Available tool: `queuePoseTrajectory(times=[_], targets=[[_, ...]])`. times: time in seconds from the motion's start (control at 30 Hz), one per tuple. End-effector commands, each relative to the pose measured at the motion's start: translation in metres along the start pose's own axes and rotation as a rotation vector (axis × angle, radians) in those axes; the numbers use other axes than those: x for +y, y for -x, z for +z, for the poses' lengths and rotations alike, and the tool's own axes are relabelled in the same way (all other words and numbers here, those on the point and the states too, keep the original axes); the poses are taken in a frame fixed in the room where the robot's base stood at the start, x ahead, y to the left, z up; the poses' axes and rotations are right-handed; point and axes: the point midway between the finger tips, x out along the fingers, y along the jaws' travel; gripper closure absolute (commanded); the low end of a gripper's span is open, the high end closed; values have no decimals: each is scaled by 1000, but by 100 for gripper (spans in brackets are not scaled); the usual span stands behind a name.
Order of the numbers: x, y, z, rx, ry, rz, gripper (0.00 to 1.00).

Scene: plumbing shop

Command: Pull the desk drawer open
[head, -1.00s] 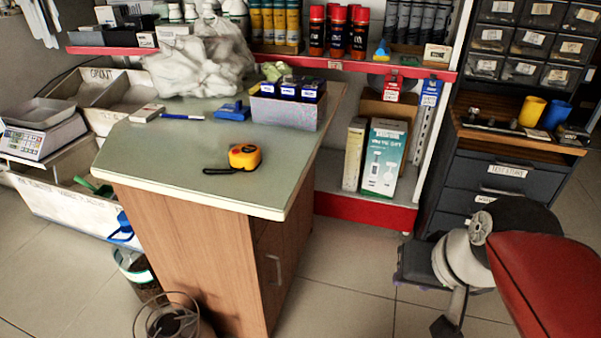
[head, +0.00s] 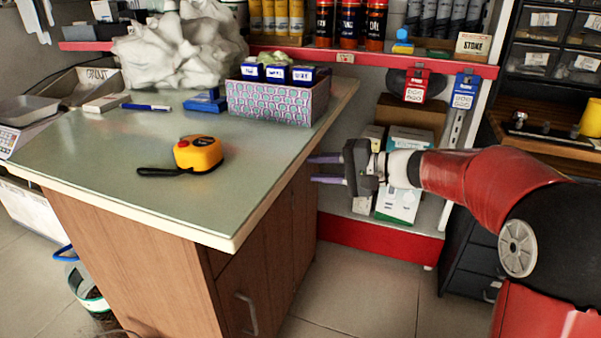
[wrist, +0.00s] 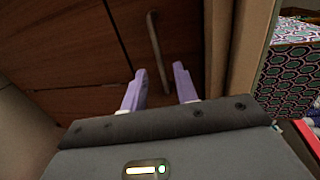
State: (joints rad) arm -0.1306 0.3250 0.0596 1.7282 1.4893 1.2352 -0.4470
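The desk (head: 130,265) has brown wooden sides and a grey-green top. Its drawer front (wrist: 185,25) fills the upper middle of the wrist view, just under the worktop edge, and appears shut. A slim metal bar handle (wrist: 158,50) is on it. The handle's near end shows between my two purple fingertips. My gripper (head: 314,169) is open, beside the desk's front face and just below the worktop level in the head view; it also shows in the wrist view (wrist: 158,78). I cannot tell whether the fingers touch the handle. The head view does not show the drawer handle.
A lower door handle (head: 247,313) is on the desk's front. A yellow tape measure (head: 198,154) and a patterned box (head: 275,103) stand on top. A red-edged shelf unit (head: 380,243) is behind my gripper. Dark drawer cabinets (head: 470,255) stand at right. Floor before the desk is clear.

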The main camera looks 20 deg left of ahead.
Motion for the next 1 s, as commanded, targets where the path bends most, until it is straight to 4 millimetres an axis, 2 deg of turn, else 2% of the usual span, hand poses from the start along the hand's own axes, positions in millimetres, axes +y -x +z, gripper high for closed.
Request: queuePoseTrajectory(times=[0.1, 0.3, 0.67, 0.9, 1.0], targets=[[1, -22, 1, -4, -1, 2, 70], [1, -45, 0, 0, -1, 2, 70], [1, -50, 0, 0, -2, 3, 70], [1, -50, 0, 1, -2, 3, 100], [1, -50, 0, 1, -2, 3, 100]])
